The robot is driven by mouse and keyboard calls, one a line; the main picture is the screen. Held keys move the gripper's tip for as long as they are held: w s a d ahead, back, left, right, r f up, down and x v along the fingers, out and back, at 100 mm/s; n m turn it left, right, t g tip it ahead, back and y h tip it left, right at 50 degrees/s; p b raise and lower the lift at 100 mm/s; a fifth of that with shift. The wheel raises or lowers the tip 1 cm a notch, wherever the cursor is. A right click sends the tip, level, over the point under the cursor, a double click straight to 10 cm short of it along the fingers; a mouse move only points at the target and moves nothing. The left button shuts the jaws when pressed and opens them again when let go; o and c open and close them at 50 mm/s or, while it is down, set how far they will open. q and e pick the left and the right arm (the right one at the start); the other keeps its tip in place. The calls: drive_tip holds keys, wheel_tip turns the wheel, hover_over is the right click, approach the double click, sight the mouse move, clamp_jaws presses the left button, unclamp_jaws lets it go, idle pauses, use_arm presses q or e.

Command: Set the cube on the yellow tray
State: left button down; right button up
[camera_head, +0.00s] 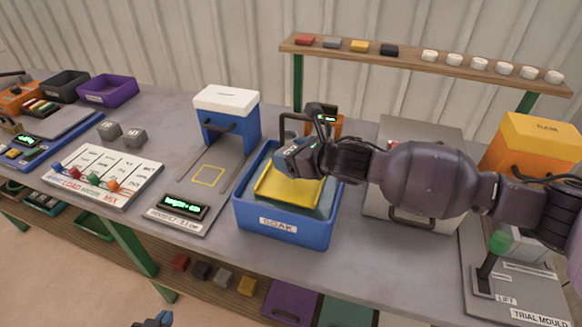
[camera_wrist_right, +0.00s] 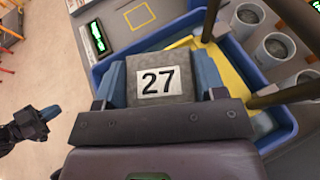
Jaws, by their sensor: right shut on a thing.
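The grey cube labelled 27 (camera_wrist_right: 158,82) is between the blue fingers of my right gripper (camera_wrist_right: 160,85) in the wrist view. In the head view my right gripper (camera_head: 290,160) is over the back of the yellow tray (camera_head: 290,192), and the cube is mostly hidden there. The tray sits inside the blue SOAK bin (camera_head: 268,232), and its yellow edge also shows in the wrist view (camera_wrist_right: 232,72). I cannot tell whether the cube touches the tray. Part of my left gripper (camera_head: 155,320) shows at the bottom edge, away from the bin; its jaws are unclear.
Two grey cubes (camera_head: 121,133) stand left on the table. A blue press with a white top (camera_head: 227,100) is left of the bin. A grey box (camera_head: 415,150) stands to the right, behind my right arm. A shelf (camera_head: 420,68) with small blocks and white discs is behind.

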drive_tip(key=shift+f, duration=2)
drive_tip(key=shift+f, duration=0.15)
drive_tip(key=o, duration=1.3)
drive_tip(key=shift+s+d, duration=0.1)
drive_tip(key=shift+d, duration=0.05)
drive_tip(key=v, duration=1.1)
drive_tip(key=shift+s+d+r, duration=0.2)
drive_tip(key=shift+s+r, duration=0.05)
drive_tip(key=shift+s, duration=0.05)
